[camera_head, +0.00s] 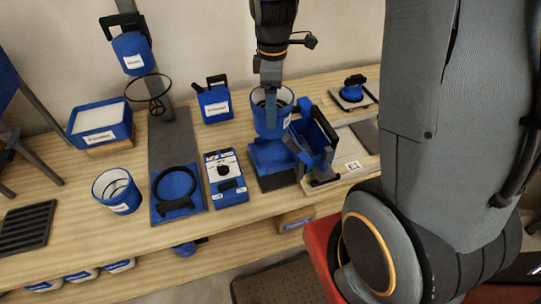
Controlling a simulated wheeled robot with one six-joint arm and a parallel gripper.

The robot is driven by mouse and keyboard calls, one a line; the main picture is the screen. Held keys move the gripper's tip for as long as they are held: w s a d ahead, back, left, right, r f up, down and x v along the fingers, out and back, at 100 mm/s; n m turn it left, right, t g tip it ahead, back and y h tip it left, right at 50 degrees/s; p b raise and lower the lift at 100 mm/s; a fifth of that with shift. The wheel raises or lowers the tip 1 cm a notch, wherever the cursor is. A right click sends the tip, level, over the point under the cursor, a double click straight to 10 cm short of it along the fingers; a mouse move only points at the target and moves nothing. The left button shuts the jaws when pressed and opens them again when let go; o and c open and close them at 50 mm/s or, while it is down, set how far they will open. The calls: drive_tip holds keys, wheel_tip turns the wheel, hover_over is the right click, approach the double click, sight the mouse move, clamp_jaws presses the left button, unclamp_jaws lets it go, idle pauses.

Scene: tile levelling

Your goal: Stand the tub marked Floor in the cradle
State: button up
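My gripper points straight down at the tub's rim, with a finger in front of the near wall. It appears shut on that wall; the far finger is hidden. The tub is upright, over a blue stand (268,158) that looks like the cradle. I cannot tell whether the tub's base touches it. Another blue tub (120,202) stands open and upright on the bench at left. The writing on both tubs is too small to read.
A blue open-topped holder (318,145) stands close to the right of the cradle. A blue control box (226,180) is to its left, and a blue jug (214,104) behind. A mixer stand (172,140) and a blue bin (101,121) are further left. Bare bench (70,205) lies around the left tub.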

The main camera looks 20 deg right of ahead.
wheel_tip(320, 180, down, 2)
drive_tip(key=shift+w+f+b, duration=0.1)
drive_tip(key=shift+b, duration=0.25)
drive_tip(key=shift+f+p, duration=0.55)
drive_tip(key=shift+f, duration=4.45)
drive_tip(key=shift+f, duration=0.1)
drive_tip(key=o, duration=1.8)
wheel_tip(320, 180, up, 12)
drive_tip(key=shift+r+b, duration=0.1)
drive_tip(key=shift+b, duration=0.6)
drive_tip(key=s+m, duration=0.4)
drive_tip(key=s+r+m, duration=0.1)
drive_tip(key=s+m, duration=0.3)
drive_tip(key=m, duration=0.1)
drive_tip(key=s+m, duration=0.4)
drive_tip(key=s, duration=0.1)
drive_tip(key=shift+s+a+r, duration=0.1)
drive_tip(key=shift+r, duration=0.2)
